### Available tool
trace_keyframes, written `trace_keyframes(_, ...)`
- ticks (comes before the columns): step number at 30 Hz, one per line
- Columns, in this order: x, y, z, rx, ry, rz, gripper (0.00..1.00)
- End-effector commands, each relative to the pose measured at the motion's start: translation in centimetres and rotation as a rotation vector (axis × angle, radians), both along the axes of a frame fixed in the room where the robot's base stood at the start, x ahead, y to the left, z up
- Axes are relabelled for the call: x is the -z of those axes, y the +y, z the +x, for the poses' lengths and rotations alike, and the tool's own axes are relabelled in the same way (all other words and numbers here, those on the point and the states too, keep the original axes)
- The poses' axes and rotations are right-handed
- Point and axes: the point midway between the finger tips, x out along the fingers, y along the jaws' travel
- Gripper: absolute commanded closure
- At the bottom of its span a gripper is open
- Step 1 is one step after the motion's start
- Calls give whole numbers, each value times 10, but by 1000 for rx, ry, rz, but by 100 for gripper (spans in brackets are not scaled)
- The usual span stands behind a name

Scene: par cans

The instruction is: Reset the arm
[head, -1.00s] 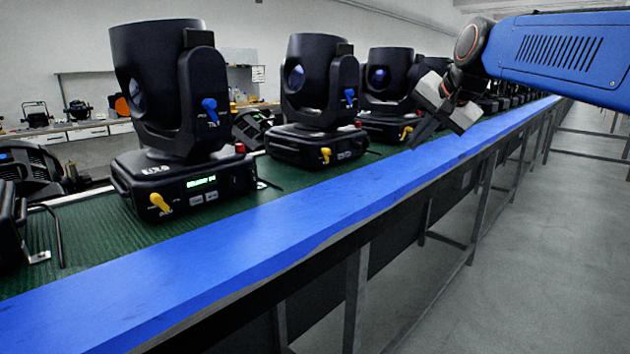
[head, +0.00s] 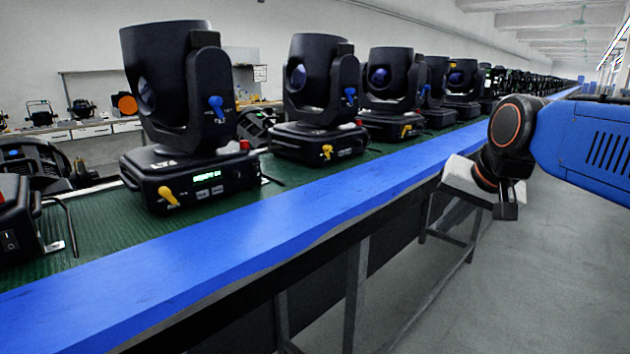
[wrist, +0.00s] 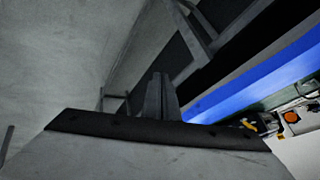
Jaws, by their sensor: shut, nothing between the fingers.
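My blue arm (head: 590,145) reaches in from the right edge of the head view. My gripper (head: 507,205) hangs below its dark wrist joint, out past the front edge of the bench and over the aisle side. In the wrist view the fingers (wrist: 160,95) are together at the middle, with nothing seen between them. The nearest moving-head light (head: 180,110) stands upright on the green belt, well to the left of my gripper and apart from it.
A row of similar lights, including a second one (head: 318,95), runs back along the green belt (head: 110,235). A blue rail (head: 250,240) edges the bench, with metal legs (head: 355,290) below. The grey floor (head: 540,290) at right is open.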

Motion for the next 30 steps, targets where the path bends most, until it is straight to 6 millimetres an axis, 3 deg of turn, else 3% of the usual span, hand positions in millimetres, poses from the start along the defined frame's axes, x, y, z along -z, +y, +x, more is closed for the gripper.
trace_keyframes(3,48,-7,-51,-80,36,-79,100)
trace_keyframes(9,127,-18,-125,-218,98,-201,100)
trace_keyframes(15,177,-24,-168,-310,139,-271,100)
trace_keyframes(19,189,-26,-178,-332,148,-287,100)
trace_keyframes(30,189,-26,-178,-333,148,-288,100)
